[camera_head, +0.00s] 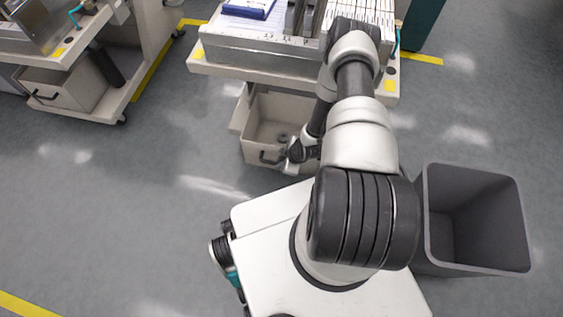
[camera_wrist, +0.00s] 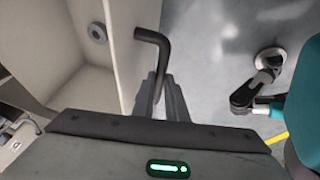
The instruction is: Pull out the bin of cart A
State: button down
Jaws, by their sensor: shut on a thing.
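The beige bin (camera_head: 254,153) of the middle cart (camera_head: 215,60) juts out from below the cart's top, with its inside open to view. Its black handle (camera_head: 268,157) is on the front wall. My gripper (camera_head: 286,164) is at the right part of this handle. In the wrist view, the fingers of my gripper (camera_wrist: 166,95) are closed around one leg of the dark, bent handle (camera_wrist: 155,37). The bin's wall (camera_wrist: 124,55) is just left of the fingers. I cannot read a letter on the cart.
Another cart (camera_head: 125,95) with a similar bin (camera_head: 55,97) stands at the upper left. A grey open container (camera_head: 475,268) stands to the right of my base. The floor left of my base is clear.

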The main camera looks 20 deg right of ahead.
jog(key=c, duration=1.8)
grip_release()
jog(key=shift+o, duration=0.2)
jog(key=p+v, duration=0.5)
jog(key=v, duration=1.2)
jog(key=shift+r, duration=0.2)
jog(key=shift+s, duration=0.15)
